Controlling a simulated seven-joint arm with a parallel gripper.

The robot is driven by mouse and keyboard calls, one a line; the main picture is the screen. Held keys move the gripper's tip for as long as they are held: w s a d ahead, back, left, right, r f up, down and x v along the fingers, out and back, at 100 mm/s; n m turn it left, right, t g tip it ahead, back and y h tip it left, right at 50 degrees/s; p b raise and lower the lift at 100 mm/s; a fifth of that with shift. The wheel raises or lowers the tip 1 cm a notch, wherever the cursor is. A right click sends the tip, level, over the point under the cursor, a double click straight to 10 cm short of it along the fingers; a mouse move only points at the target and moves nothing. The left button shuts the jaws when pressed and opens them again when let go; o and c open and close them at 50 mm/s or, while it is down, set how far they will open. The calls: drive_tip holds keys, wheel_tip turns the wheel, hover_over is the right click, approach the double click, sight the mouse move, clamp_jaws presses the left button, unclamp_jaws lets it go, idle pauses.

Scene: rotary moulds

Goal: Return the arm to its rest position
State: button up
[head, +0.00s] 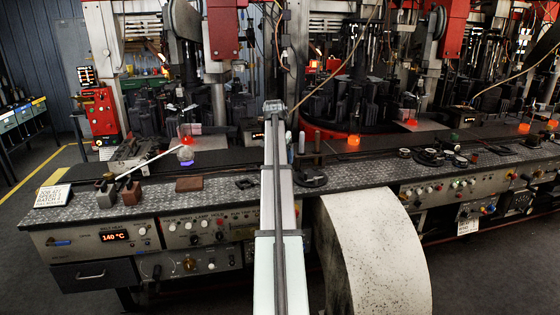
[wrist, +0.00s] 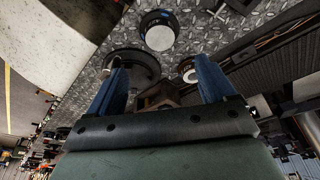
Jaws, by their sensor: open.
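My gripper (wrist: 159,62) shows in the wrist view with its two blue fingers spread apart. Nothing is held between them. It is over the diamond-plate bench top (wrist: 195,35), and its height above the plate is hard to judge. A dark disc (wrist: 145,62) lies near the left fingertip, and a small round part (wrist: 187,70) shows near the right fingertip. A brownish block (wrist: 158,97) shows beyond the gap between the fingers. In the head view I cannot pick out the fingers; my pale arm link crosses the middle of the picture.
A round pale-topped part (wrist: 158,31) stands ahead of the fingers. The bench (head: 225,187) carries small blocks (head: 130,190), a glowing orange cup (head: 353,141) and black rings (head: 430,157). Tall moulding machines (head: 345,95) stand behind. Bare floor (head: 28,232) shows at the left.

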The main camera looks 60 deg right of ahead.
idle(0.5)
